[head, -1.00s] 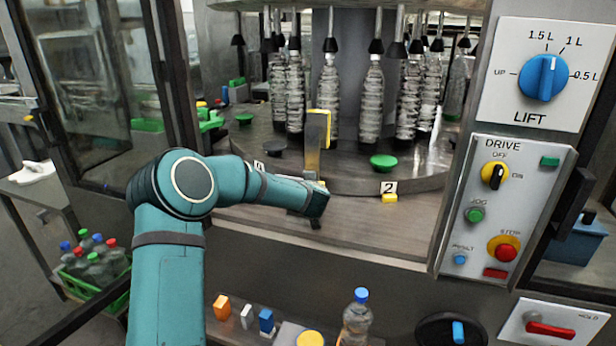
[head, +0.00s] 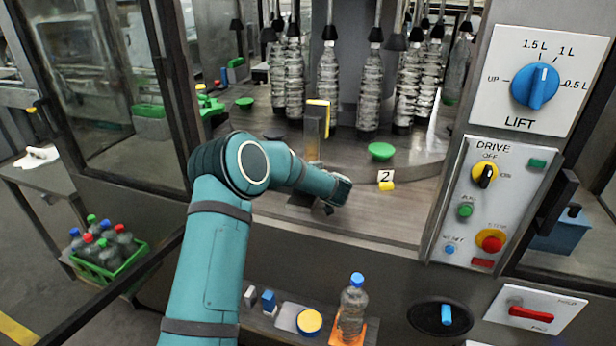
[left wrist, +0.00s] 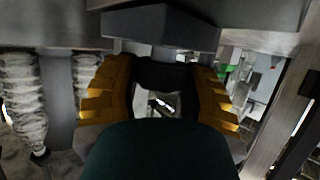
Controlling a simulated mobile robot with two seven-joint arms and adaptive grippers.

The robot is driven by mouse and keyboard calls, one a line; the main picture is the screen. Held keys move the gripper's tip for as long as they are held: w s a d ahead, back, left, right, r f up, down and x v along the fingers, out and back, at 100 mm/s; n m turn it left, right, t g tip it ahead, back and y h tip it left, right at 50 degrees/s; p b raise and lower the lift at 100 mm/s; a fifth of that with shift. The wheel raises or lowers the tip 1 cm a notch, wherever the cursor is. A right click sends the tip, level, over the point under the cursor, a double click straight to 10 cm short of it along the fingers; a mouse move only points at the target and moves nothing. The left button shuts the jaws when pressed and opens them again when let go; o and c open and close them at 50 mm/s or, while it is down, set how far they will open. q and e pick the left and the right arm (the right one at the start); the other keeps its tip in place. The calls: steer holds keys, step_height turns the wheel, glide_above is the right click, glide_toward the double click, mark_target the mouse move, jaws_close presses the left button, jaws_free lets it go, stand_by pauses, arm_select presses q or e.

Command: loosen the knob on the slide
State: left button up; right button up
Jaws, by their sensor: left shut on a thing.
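The slide is a metal upright with a yellow pad (head: 318,116), standing on the machine's deck near the round table. My left gripper (head: 338,198) is low at the slide, just right of its upright. In the left wrist view its two yellow-padded fingers (left wrist: 160,92) are shut on a dark round piece, apparently the knob (left wrist: 165,72). A grey block (left wrist: 160,25) lies just beyond it. In the head view my gripper and arm hide the knob. My right gripper is in neither view.
The drive panel (head: 484,205) stands at the right. The deck right of my gripper is clear.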

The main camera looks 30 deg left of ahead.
arm_select(q)
steer(key=o, duration=0.9)
steer(key=shift+f, duration=0.1)
steer(key=v, duration=1.2)
